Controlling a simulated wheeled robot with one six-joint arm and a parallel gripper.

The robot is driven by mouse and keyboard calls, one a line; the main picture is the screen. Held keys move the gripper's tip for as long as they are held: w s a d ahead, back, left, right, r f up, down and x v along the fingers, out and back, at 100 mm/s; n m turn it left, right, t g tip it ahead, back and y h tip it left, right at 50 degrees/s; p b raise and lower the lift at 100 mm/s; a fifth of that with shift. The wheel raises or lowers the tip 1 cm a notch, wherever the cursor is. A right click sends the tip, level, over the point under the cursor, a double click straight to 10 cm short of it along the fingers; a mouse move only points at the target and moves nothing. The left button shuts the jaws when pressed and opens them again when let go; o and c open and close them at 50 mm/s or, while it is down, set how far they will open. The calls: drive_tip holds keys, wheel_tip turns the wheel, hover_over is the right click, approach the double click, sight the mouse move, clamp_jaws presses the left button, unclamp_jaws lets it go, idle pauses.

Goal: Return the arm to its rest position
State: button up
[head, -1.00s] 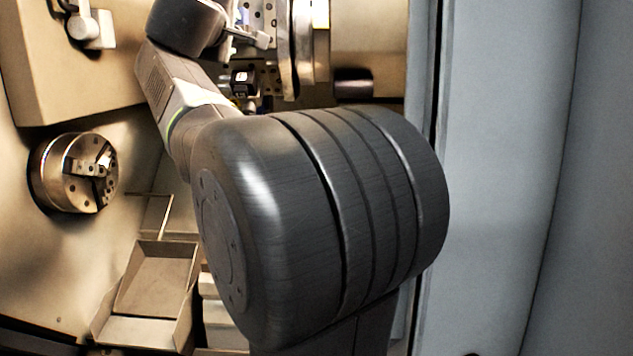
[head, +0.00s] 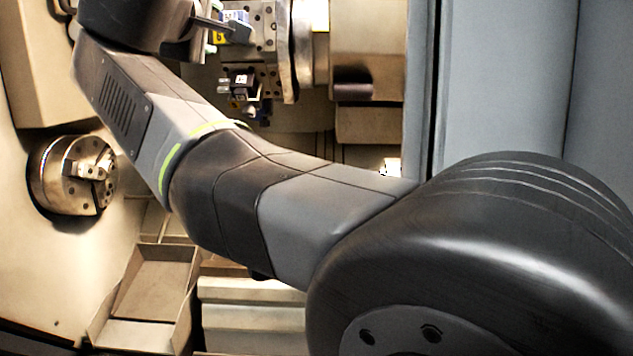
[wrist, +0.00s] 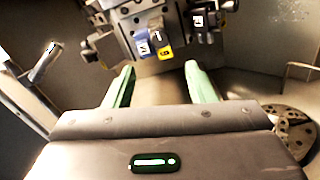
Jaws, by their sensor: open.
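My arm reaches from the lower right of the head view into the machine, up to the upper left. In the wrist view my gripper (wrist: 160,88) is open, its two green fingers apart with nothing between them. Beyond the fingers is the tool turret (wrist: 150,30) with blue and yellow numbered labels. The turret also shows in the head view (head: 262,45), just right of my wrist. In the head view a small part of the gripper shows near the turret; its fingertips cannot be made out clearly.
A chuck (head: 75,172) is on the left wall, and its edge shows in the wrist view (wrist: 295,128). An open tray (head: 155,285) sits below it. A grey door panel (head: 500,80) stands at the right. A tan housing (head: 365,50) is beside the turret.

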drive_tip(key=w+n+p, duration=1.2)
drive_tip(key=n+p, duration=0.2)
drive_tip(key=n, duration=0.3)
drive_tip(key=shift+w+d+n+p, duration=0.15)
drive_tip(key=shift+w+n+p, duration=0.05)
drive_tip(key=shift+n+p, duration=0.2)
drive_tip(key=shift+d, duration=0.1)
idle(0.5)
